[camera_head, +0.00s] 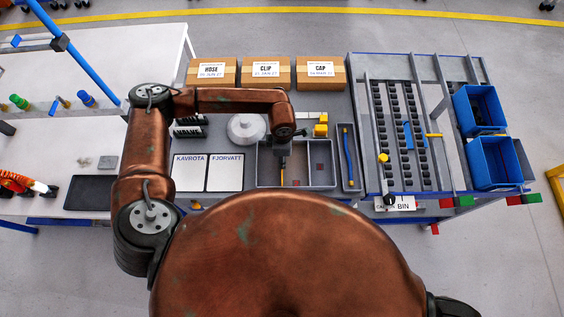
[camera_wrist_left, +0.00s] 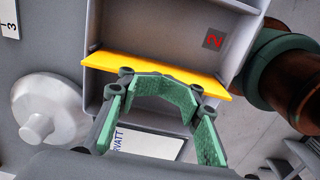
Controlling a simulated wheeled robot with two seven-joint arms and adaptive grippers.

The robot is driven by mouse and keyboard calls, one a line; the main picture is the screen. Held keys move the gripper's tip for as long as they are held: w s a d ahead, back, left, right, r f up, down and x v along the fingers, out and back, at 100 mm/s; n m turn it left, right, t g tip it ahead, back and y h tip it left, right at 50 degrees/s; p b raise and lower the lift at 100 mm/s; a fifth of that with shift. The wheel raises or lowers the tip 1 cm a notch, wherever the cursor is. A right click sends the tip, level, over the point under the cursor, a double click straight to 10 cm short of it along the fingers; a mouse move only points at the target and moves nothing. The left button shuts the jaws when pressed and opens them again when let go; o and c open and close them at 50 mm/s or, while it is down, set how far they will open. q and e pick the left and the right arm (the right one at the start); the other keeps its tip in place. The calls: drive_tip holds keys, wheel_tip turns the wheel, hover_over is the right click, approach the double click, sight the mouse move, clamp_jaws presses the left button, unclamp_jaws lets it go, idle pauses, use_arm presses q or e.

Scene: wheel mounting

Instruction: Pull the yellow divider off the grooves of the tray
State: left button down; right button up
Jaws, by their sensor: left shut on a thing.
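The grey tray (camera_head: 318,186) sits on the table in front of me. The yellow divider (camera_head: 283,176) shows as a thin strip inside it, below my left gripper (camera_head: 283,149). In the left wrist view the divider (camera_wrist_left: 150,69) spans the tray (camera_wrist_left: 96,25) from wall to wall, just beyond the green-padded fingers of my left gripper (camera_wrist_left: 160,82). The left gripper is shut on the divider. I cannot tell how deep its ends sit in the grooves. My right gripper is not in view.
A white round part (camera_head: 246,129) and two labelled sheets (camera_head: 225,172) lie left of the tray. A narrow tray (camera_head: 348,181) stands to its right. Cardboard boxes (camera_head: 266,73) stand behind. A roller rack (camera_head: 400,150) and blue bins (camera_head: 493,163) are further right.

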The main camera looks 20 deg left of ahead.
use_arm(q)
drive_tip(key=shift+r, duration=0.25)
drive_tip(key=shift+s+r+p, duration=0.15)
drive_tip(key=shift+r+p, duration=0.2)
drive_tip(key=shift+a+r, duration=0.1)
drive_tip(key=shift+r, duration=0.05)
drive_tip(key=shift+w+r+p, duration=0.2)
drive_tip(key=shift+r+p, duration=0.75)
drive_tip(key=shift+r, duration=1.05)
drive_tip(key=c, duration=2.7)
unclamp_jaws()
drive_tip(key=o, duration=0.5)
drive_tip(key=shift+c, duration=0.2)
